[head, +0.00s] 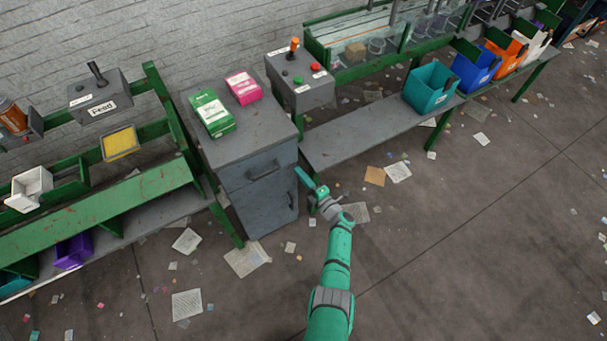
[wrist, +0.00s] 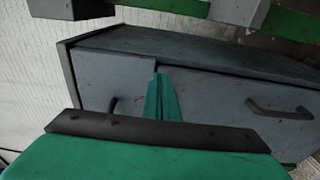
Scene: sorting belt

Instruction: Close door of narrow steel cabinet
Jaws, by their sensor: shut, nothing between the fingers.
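The narrow steel cabinet (head: 228,145) is grey and stands left of centre in the head view, with a drawer (head: 258,166) above a door (head: 266,208). My gripper (head: 304,178) is shut and empty, by the cabinet's front right edge. Its green fingers (wrist: 162,82) show before the seam; contact is unclear.
Green and pink boxes (head: 212,113) (head: 243,87) stand on the cabinet top. A grey bench (head: 370,132) with a teal bin (head: 431,88) is at right, and a green rack (head: 110,205) at left. The floor in front is open, with scattered papers.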

